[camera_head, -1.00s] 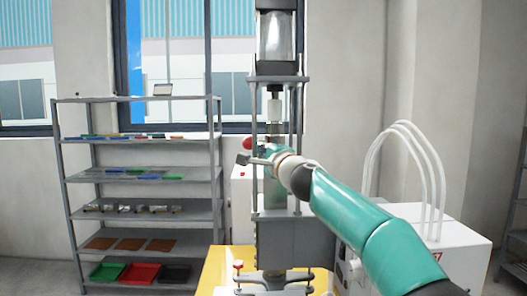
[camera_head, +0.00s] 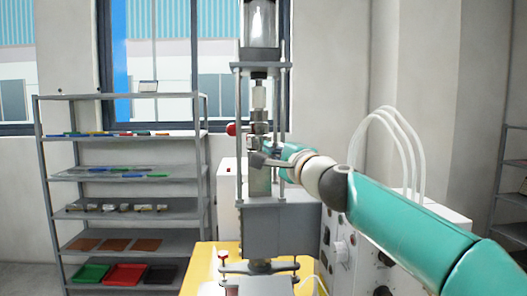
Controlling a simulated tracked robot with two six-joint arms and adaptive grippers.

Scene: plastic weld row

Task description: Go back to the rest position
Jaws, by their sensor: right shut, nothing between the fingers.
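My right arm comes in from the right, teal with a black joint. Its gripper (camera_head: 268,160) is shut with nothing between the fingers, raised in front of the press column of the welding machine (camera_head: 262,232). I cannot tell how far the fingers are from the column. My left gripper is not in view.
The machine stands on a yellow table (camera_head: 207,262), with a red knob (camera_head: 231,129) on its left side. A white control box (camera_head: 345,240) with pale hoses is at right, partly behind my arm. A grey shelf rack (camera_head: 125,134) stands at left. Floor between shelf and table is narrow.

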